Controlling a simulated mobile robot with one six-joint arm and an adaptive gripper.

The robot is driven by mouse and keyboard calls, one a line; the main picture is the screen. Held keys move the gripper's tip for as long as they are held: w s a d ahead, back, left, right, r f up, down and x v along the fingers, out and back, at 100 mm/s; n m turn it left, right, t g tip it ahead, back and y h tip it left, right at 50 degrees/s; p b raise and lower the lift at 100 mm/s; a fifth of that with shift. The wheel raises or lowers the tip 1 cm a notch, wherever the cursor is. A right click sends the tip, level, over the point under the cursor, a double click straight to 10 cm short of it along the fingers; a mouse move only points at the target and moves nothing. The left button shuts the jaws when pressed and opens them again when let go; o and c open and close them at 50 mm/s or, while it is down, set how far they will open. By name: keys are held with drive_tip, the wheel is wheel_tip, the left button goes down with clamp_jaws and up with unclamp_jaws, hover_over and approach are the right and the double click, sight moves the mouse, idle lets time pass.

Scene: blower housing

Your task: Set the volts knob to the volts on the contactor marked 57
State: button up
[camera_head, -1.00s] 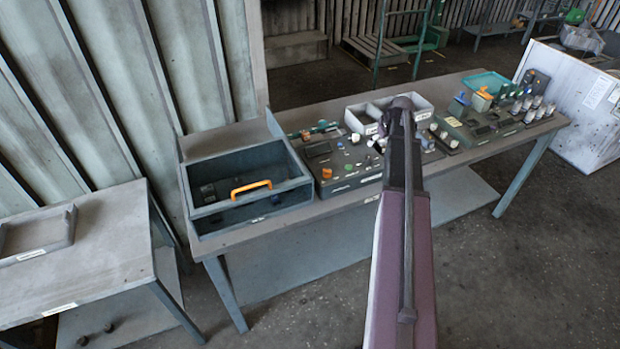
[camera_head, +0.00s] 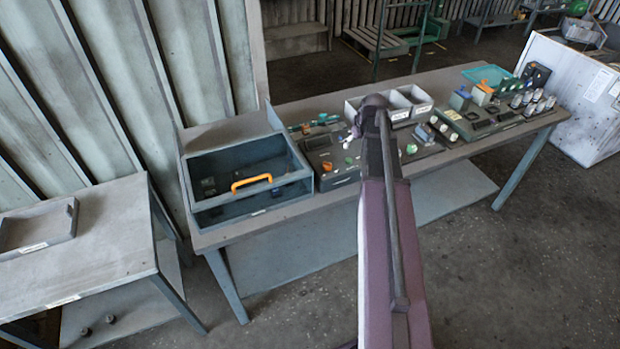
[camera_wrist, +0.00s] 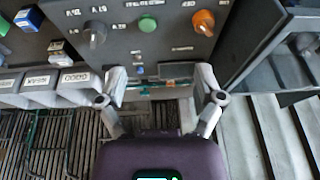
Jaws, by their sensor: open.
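A dark control panel (camera_head: 347,178) lies on the bench, partly hidden by my arm in the head view. In the wrist view the panel (camera_wrist: 124,52) carries a grey pointer knob (camera_wrist: 95,36), a green knob (camera_wrist: 148,23) and an orange knob (camera_wrist: 203,22). Small blue-and-white blocks (camera_wrist: 57,47) sit at the left; I cannot tell whether one is the contactor marked 57.
A glass-fronted box (camera_head: 250,172) with an orange handle stands left of the panel. Labelled grey bins (camera_head: 418,100) stand behind it. A second panel (camera_head: 484,124) with several parts lies right. A side table (camera_head: 100,235) with a tray (camera_head: 38,228) is at far left.

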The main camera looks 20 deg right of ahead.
drive_tip(key=s+a+f+g+b, duration=0.1)
drive_tip(key=s+a, duration=0.1)
drive_tip(key=a, duration=0.7)
drive_tip(key=s+a+f+g+b, duration=0.1)
drive_tip(key=s+a+f, duration=0.1)
drive_tip(key=a, duration=0.8)
drive_tip(key=shift+s+f, duration=0.15)
drive_tip(key=shift+s, duration=0.6)
drive_tip(key=s+a+f+g+b, duration=0.1)
drive_tip(key=s+a+f+b, duration=0.1)
drive_tip(key=s+a, duration=0.7)
drive_tip(key=a, duration=0.3)
drive_tip(key=shift+a+f+g+h+b, duration=0.3)
drive_tip(key=shift+a+b, duration=0.05)
drive_tip(key=shift+b, duration=0.05)
drive_tip(key=shift+s, duration=0.1)
idle(0.8)
